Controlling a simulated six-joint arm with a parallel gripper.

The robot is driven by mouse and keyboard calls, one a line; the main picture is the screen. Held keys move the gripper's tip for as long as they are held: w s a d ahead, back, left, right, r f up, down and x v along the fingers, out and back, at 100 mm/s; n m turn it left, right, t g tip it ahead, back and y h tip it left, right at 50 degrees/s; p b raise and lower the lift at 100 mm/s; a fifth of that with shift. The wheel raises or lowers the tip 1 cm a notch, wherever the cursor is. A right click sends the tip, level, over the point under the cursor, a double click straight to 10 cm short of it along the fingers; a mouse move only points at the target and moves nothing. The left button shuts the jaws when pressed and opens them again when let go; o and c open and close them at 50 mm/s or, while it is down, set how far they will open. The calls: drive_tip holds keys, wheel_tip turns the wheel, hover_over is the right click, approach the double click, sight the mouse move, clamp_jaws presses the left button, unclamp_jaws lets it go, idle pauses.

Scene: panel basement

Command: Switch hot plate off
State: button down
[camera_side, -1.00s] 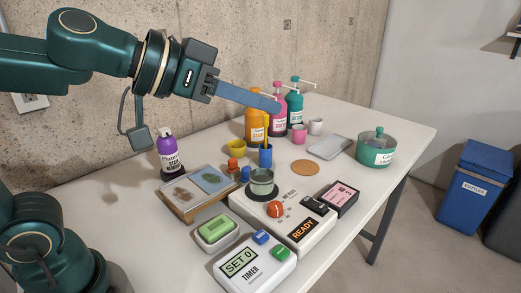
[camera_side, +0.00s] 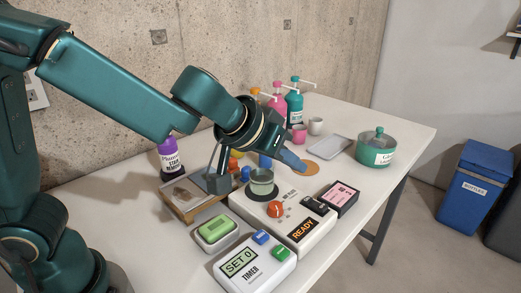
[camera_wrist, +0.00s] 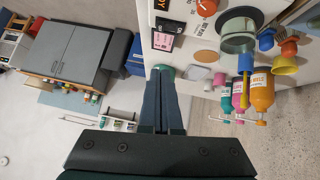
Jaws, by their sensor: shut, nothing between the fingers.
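The hot plate (camera_side: 285,222) is a white unit on the table, with an orange-red knob (camera_side: 275,209), a black switch (camera_side: 313,205) and a lit display reading READY. The knob also shows at the top of the wrist view (camera_wrist: 207,7), beside the pot (camera_wrist: 238,40). My gripper (camera_wrist: 164,75) is shut and empty, with its long blue-green fingers together. In the side view the gripper (camera_side: 298,162) is above the table, behind the pot and apart from the hot plate. The wrist partly hides the bottles behind it.
A timer (camera_side: 255,265) and a green-topped block (camera_side: 217,230) stand in front and left. A pink-labelled black box (camera_side: 341,197) adjoins the hot plate's right side. Pump bottles (camera_side: 294,102) stand behind; a lidded green pot (camera_side: 376,150) and grey tray (camera_side: 329,147) are farther right.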

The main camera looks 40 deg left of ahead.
drive_tip(key=shift+w, duration=0.1)
hover_over(313, 207)
drive_tip(key=shift+d+f, duration=0.1)
drive_tip(key=shift+f, duration=3.6)
drive_tip(key=shift+d+f, duration=0.15)
drive_tip(key=shift+f, duration=0.75)
drive_tip(key=shift+d+f, duration=0.15)
drive_tip(key=shift+f, duration=0.75)
